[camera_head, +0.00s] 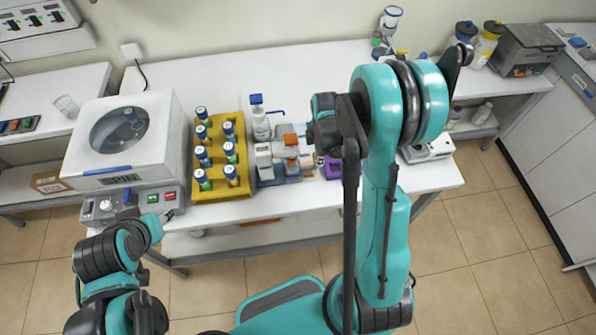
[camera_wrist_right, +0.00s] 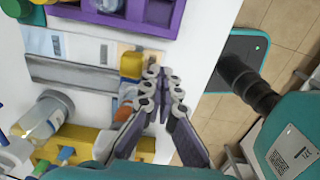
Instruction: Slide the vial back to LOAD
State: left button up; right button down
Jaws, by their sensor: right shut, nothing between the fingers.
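The small test device (camera_head: 278,158), with white, grey and blue parts and an orange piece (camera_head: 291,139), stands right of the yellow rack. In the right wrist view a grey rail (camera_wrist_right: 75,75) shows, with a yellow-orange capped piece (camera_wrist_right: 131,64) at its right end; it may be the vial. My right gripper (camera_wrist_right: 163,82) is shut and empty, its fingertips just right of that piece; contact is unclear. In the head view the right gripper (camera_head: 322,125) is seen over the device. My left gripper (camera_head: 168,215) is by the front of the spin machine. No LOAD mark is readable.
A yellow rack (camera_head: 243,190) holds several capped vials. The white spin machine (camera_head: 125,145) stands at left. A blue-capped bottle (camera_head: 260,120) stands behind the device, and a purple holder (camera_head: 333,167) to its right. The white table (camera_head: 240,75) is clear at the back.

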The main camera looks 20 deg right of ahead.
notch_tip(320, 180, down, 2)
jog(key=shift+f+b, duration=0.15)
jog(key=shift+b, duration=0.5)
pick_arm(q)
notch_tip(320, 180, down, 2)
jog(key=shift+f, duration=0.1)
jog(key=shift+f+b, duration=0.4)
jog(key=shift+f, duration=0.05)
pick_arm(e)
jog(key=w+d, duration=0.1)
jog(key=w, duration=0.5)
jog(key=shift+w+d, duration=0.35)
jog(key=shift+w, duration=0.15)
